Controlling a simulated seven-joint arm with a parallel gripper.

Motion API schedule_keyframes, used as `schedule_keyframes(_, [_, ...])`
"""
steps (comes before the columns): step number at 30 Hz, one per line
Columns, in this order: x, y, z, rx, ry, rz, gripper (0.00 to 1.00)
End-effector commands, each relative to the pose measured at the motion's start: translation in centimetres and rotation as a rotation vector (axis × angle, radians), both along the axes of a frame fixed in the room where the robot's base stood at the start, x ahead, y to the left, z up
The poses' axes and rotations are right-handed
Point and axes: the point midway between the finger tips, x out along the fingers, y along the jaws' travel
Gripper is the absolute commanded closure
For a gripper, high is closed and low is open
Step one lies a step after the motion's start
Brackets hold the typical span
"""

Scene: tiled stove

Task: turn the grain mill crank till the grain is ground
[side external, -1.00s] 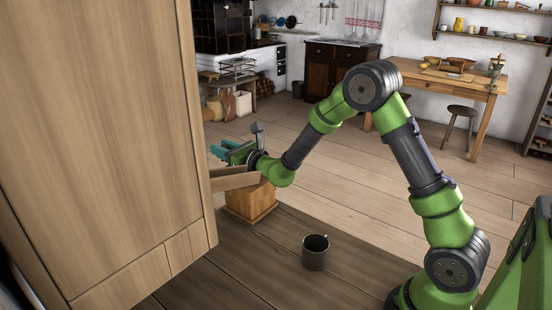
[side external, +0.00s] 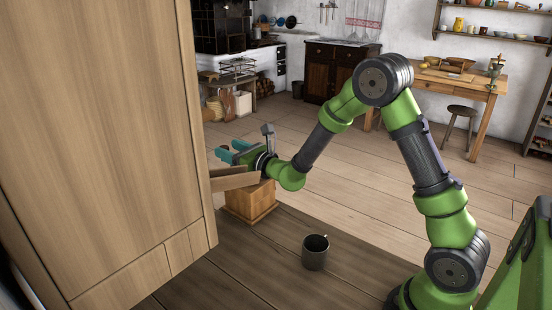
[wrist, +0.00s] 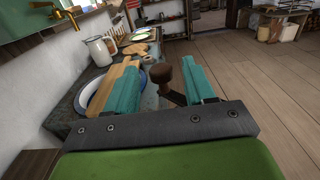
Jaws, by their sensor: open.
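The grain mill's wooden box (side external: 250,203) stands on the dark tabletop, with a flared wooden hopper (side external: 236,179) above it, partly behind the tall wooden panel. My gripper (side external: 229,149) is just above and behind the hopper, its teal fingers apart. In the wrist view, a brown rounded knob (wrist: 161,73) on a dark crank arm (wrist: 174,97) shows between the two open fingers, closer to the right one. I cannot tell whether either finger touches the knob. The crank is hidden in the side view, and no grain is visible.
A tall wooden panel (side external: 110,140) blocks the left of the side view. A dark metal mug (side external: 315,252) stands in front of the mill, with clear tabletop around it. The wrist view shows a white jug (wrist: 100,50) and a blue-rimmed plate (wrist: 88,98) at left.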

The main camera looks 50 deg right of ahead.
Motion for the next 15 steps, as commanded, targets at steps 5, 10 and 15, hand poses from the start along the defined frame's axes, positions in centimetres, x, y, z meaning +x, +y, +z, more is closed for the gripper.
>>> schedule_keyframes(5, [-4.1,0.1,0.1,0.0,0.0,0.0,0.46])
schedule_keyframes(10, [-7.0,0.1,0.1,-0.001,-0.002,0.0,0.46])
schedule_keyframes(15, [-8.5,0.1,0.1,0.0,-0.004,-0.001,0.46])
